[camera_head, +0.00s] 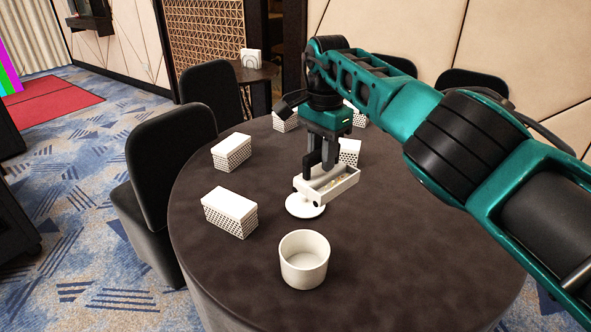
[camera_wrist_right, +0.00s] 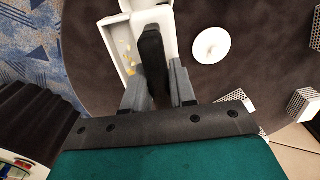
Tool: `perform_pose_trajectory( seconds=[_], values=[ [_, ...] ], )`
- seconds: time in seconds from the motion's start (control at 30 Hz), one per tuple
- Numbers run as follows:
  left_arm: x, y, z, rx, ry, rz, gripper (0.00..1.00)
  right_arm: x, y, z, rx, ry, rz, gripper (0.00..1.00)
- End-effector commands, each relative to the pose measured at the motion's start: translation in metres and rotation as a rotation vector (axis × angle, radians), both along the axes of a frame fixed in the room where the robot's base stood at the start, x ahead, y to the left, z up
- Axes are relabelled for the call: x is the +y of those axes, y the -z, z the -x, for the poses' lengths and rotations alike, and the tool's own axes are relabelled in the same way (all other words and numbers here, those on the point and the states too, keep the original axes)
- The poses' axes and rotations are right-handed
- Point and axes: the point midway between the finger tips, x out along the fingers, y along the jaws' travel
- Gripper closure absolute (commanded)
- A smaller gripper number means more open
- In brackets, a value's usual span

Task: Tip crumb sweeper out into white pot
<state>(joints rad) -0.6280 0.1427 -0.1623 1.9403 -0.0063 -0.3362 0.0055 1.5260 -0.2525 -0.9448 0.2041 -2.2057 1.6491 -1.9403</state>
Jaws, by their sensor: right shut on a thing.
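The crumb sweeper (camera_head: 338,188) is a cream, open-topped tray with small yellowish crumbs inside. My right gripper (camera_head: 322,160) points down and is shut on its left end, holding it over the table. In the right wrist view the sweeper (camera_wrist_right: 121,60) shows beside the dark fingers, with crumbs in it. The white pot (camera_head: 304,268) is a round, open pot standing upright on the table, nearer to the head camera than the sweeper and apart from it. The pot looks empty, though its bottom is partly hidden. My left gripper is not in view.
A white round disc-shaped thing (camera_head: 303,209) is on the round dark table (camera_head: 400,260), below the sweeper in the picture. Several white patterned boxes (camera_head: 230,214) stand around the left and back. Black chairs (camera_head: 170,150) ring the table. The table's front right is clear.

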Motion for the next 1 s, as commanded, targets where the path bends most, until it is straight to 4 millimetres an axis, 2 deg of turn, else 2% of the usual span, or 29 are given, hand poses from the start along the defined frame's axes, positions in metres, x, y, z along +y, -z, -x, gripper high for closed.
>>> perform_pose_trajectory(
  seconds=[0.3,0.53,1.0],
  values=[
    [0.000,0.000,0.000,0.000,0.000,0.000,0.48,0.009,0.003,0.003,-0.003,0.029,0.001,1.00],
    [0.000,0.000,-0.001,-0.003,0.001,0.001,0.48,0.042,0.018,0.017,0.002,0.114,-0.002,1.00],
    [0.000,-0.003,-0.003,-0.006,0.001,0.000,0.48,0.052,0.024,0.025,-0.006,0.146,-0.006,1.00]
  ],
)
